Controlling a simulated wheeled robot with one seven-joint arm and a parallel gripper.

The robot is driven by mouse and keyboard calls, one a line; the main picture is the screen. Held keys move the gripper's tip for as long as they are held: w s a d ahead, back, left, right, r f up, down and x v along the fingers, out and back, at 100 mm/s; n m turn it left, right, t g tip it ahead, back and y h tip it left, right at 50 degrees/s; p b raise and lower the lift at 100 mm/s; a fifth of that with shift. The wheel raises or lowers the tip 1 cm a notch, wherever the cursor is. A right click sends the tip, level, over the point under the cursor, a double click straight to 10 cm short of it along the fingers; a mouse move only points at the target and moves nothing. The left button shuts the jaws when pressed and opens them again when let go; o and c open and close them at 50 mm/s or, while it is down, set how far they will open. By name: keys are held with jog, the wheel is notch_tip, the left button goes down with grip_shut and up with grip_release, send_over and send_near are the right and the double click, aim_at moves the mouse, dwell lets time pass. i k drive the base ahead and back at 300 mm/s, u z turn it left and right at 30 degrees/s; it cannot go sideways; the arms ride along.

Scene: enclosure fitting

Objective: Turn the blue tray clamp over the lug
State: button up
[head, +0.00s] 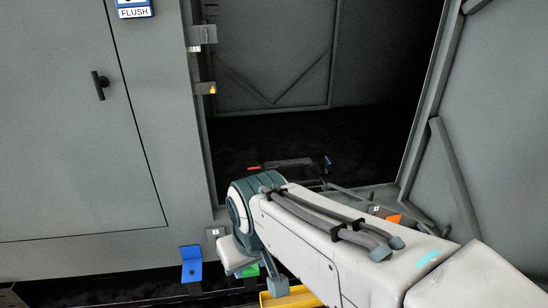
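A small blue piece (327,161), which looks like the blue tray clamp, stands at the right end of a dark low frame (290,165) inside the open enclosure. It is too small to tell how it is turned. I cannot make out the lug. A small red piece (254,168) is at the frame's left end. My white arm crosses the lower middle and right of the view, in front of the enclosure opening. My gripper's fingers do not show, and my arm hides part of the floor and sill.
A grey cabinet door with a black handle (100,85) is at left, and an open grey door panel (500,120) at right. A blue bracket (191,264), a yellow item (290,298) and an orange block (385,213) are near my arm. The enclosure interior is dark.

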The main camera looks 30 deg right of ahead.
aim_at(328, 163)
jog(key=u, duration=0.4)
jog(key=i, duration=0.7)
jog(key=z, duration=4.25)
jog(key=i, duration=1.75)
jog(key=u, duration=0.95)
